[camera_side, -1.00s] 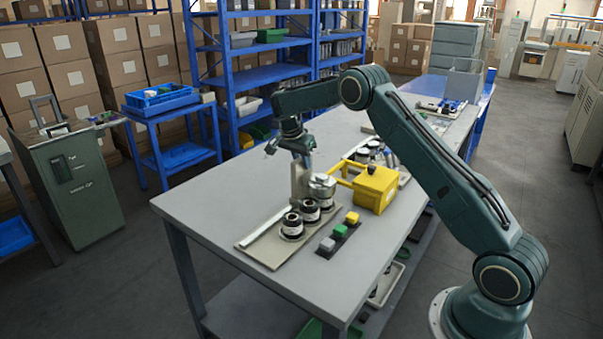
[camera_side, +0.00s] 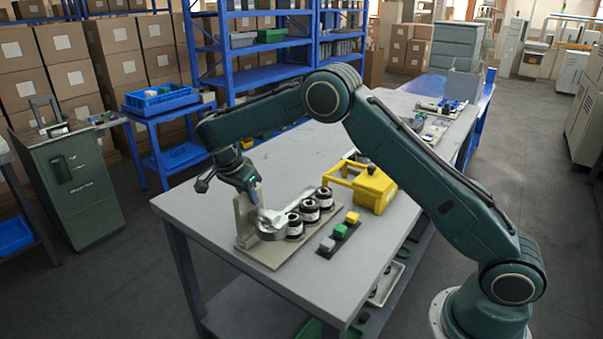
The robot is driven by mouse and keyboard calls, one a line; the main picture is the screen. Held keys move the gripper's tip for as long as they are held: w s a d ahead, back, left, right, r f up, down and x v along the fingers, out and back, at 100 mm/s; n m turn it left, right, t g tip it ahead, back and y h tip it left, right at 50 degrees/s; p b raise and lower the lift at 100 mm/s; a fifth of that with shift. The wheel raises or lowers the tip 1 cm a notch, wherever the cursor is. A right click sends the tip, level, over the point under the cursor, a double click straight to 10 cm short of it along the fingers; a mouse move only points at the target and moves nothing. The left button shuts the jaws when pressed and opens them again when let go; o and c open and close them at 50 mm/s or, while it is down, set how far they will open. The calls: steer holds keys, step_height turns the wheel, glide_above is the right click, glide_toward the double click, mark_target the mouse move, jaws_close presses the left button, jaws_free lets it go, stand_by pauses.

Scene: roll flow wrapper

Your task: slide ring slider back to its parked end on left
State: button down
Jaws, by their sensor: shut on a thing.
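The ring slider (camera_side: 245,216) is a beige upright block with a pale metal ring (camera_side: 271,224) on its right side. It stands at the left end of the beige base plate (camera_side: 272,255). The ring is left of the nearest of three black-and-white rolls (camera_side: 295,226), and appears clear of it; whether they touch is too small to tell. My gripper (camera_side: 254,198) points down and is shut on the top of the slider. Its fingertips are small and partly hidden.
A black strip with grey, green and yellow blocks (camera_side: 340,231) lies right of the plate.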

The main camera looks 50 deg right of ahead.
steer(key=shift+a, duration=0.35)
steer(key=c, duration=1.3)
jaws_free()
steer(key=shift+r, duration=0.15)
steer(key=shift+v, duration=3.65)
steer(key=shift+a, duration=0.1)
